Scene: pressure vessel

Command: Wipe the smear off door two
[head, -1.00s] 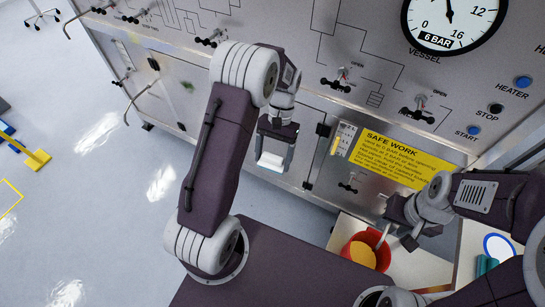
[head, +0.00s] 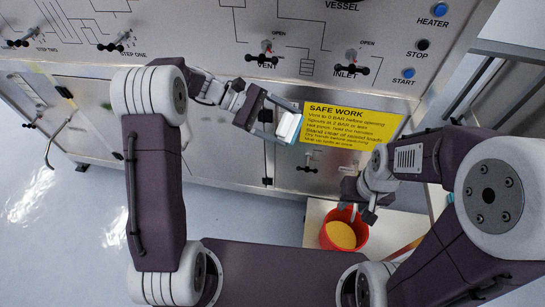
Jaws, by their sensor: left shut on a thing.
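My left gripper (head: 277,120) is shut on a white pad with a pale blue edge (head: 289,127). It holds the pad in front of the steel vessel front, at the left edge of the yellow safety sign. A small dark greenish mark (head: 106,106) shows on the lower door panel at left, partly beside my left arm; I cannot tell its full extent. My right gripper (head: 359,211) is at the rim of a red bowl (head: 329,240) with yellow-orange contents; its fingers are too small and overlapped to judge.
The yellow safety sign (head: 352,126) is on the vessel front, with the vent (head: 262,58) and inlet (head: 352,67) valve levers above. A bent door handle (head: 56,140) sticks out at left. The bowl stands on a pale side table (head: 317,215). Open floor (head: 60,210) lies at lower left.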

